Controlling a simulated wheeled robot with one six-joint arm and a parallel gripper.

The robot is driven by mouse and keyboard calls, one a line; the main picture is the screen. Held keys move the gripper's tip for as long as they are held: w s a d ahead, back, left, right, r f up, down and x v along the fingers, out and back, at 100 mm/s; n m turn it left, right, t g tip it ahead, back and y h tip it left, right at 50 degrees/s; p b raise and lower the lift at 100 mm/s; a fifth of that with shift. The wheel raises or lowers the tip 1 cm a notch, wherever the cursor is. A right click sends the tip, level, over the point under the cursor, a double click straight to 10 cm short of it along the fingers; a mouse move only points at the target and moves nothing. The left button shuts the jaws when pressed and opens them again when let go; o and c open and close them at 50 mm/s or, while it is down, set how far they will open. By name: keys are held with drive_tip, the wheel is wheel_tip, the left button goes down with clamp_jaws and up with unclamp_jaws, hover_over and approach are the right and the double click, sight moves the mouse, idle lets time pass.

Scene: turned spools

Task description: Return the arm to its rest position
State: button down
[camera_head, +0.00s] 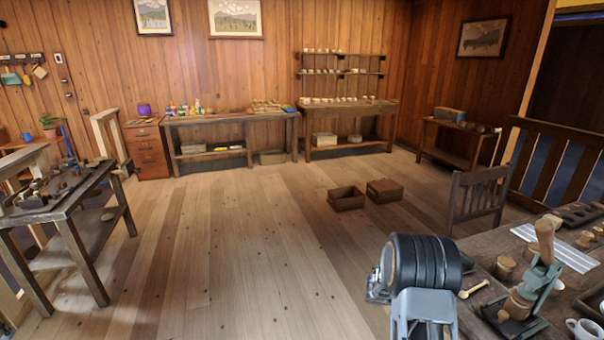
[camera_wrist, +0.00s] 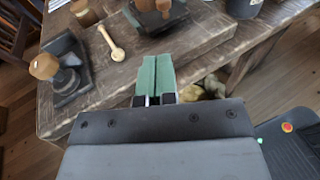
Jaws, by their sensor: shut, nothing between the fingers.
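My arm shows at the lower middle of the head view, beside the table on the right; its fingers are hidden there. In the wrist view my gripper (camera_wrist: 154,76) is shut, its two green fingers together with nothing between them. The fingers point over the edge of the wooden table (camera_wrist: 205,45). It also shows in the head view (camera_head: 470,315). A wooden spoon (camera_wrist: 112,43) lies on the table ahead and left of the fingers, apart from them. It also shows in the head view (camera_head: 474,289).
A dark stand with a wooden knob (camera_wrist: 44,66) is left of the spoon. A green press (camera_head: 540,275), a white mug (camera_head: 585,328) and a chair (camera_head: 478,195) are at the right. Two crates (camera_head: 346,198) lie on the floor. A workbench (camera_head: 75,210) stands left; the middle floor is clear.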

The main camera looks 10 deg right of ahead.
drive_tip(key=s+a+f+m+y+p, duration=0.1)
drive_tip(key=s+a+m+y, duration=0.6)
drive_tip(key=a+m+y, duration=0.3)
drive_tip(key=s+a+r+m+t+y+p, duration=0.1)
drive_tip(key=a+r+t, duration=0.3)
drive_tip(key=a+r, duration=0.4)
drive_tip(key=s+a+r+m+t+y+p, duration=0.2)
drive_tip(key=a+r+t+y, duration=0.2)
drive_tip(key=a+r, duration=0.5)
drive_tip(key=a, duration=0.3)
drive_tip(key=shift+s+m+t+y, duration=0.2)
drive_tip(key=shift+m+t+y, duration=0.1)
drive_tip(key=shift+m, duration=0.1)
drive_tip(key=shift+r, duration=0.1)
